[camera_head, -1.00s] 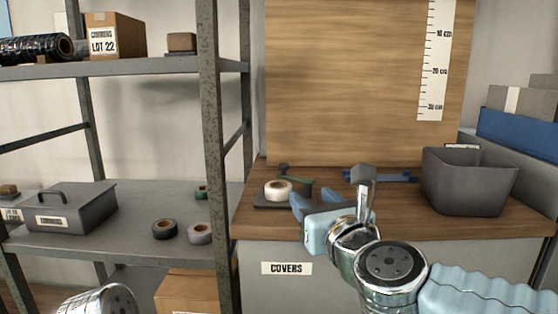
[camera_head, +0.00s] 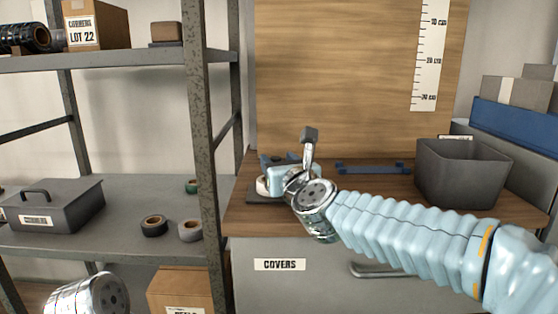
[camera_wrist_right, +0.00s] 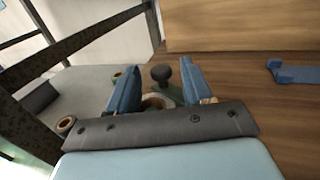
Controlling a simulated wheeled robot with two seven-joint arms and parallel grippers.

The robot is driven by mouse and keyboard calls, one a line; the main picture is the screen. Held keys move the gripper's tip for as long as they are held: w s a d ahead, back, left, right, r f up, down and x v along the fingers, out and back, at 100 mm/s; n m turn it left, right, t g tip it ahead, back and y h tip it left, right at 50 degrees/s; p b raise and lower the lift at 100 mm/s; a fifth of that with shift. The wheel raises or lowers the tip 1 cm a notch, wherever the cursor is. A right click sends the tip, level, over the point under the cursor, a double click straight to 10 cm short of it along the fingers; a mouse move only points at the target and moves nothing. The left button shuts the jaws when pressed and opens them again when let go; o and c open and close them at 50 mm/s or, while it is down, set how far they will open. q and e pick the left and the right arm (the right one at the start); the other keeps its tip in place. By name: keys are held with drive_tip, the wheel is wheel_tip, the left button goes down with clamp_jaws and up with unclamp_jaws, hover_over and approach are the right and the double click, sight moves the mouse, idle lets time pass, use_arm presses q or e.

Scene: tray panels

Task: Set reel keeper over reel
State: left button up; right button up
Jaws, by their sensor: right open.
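The white reel (camera_head: 261,186) sits on a dark base plate (camera_head: 255,198) at the counter's left end, partly hidden by my right gripper. The right wrist view shows the reel's ring (camera_wrist_right: 157,102) low between the fingers. A dark round knob (camera_wrist_right: 161,74) with a green part (camera_wrist_right: 178,96) below it, seemingly the reel keeper, shows just beyond the reel, between the fingertips. My right gripper (camera_wrist_right: 158,66) is open around this spot; I cannot tell whether it touches the knob. My left gripper is out of view.
A dark bin (camera_head: 462,178) stands at the counter's right, and a blue bracket (camera_head: 372,168) lies near the back board. A shelf post (camera_head: 203,140) rises close on the left. Loose reels (camera_head: 154,225) and a lidded box (camera_head: 50,205) are on the shelf.

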drive_tip(key=shift+w, duration=0.1)
clamp_jaws()
drive_tip(key=n+y+b, duration=0.1)
drive_tip(key=b, duration=0.1)
drive_tip(key=n+g+y+b, duration=0.1)
drive_tip(key=y+b, duration=0.1)
drive_tip(key=b, duration=0.1)
drive_tip(key=s+f+n+g+y+b, duration=0.1)
drive_tip(key=b, duration=0.2)
drive_tip(key=shift+s+d+y, duration=0.1)
drive_tip(key=shift+d+y, duration=0.05)
drive_tip(key=shift+y, duration=0.25)
drive_tip(key=shift+s+r+n+g+y+b, duration=0.15)
drive_tip(key=shift+n+g+y+b, duration=0.35)
drive_tip(key=shift+n+g+b, duration=0.1)
drive_tip(key=shift+s+r+n+g+y, duration=0.25)
drive_tip(key=shift+s+n+g+y, duration=0.1)
drive_tip(key=shift+n+g+y, duration=0.4)
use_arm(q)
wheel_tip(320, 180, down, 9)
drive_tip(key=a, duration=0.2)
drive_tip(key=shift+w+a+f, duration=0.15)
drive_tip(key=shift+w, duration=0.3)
use_arm(e)
unclamp_jaws()
drive_tip(key=shift+r, duration=0.1)
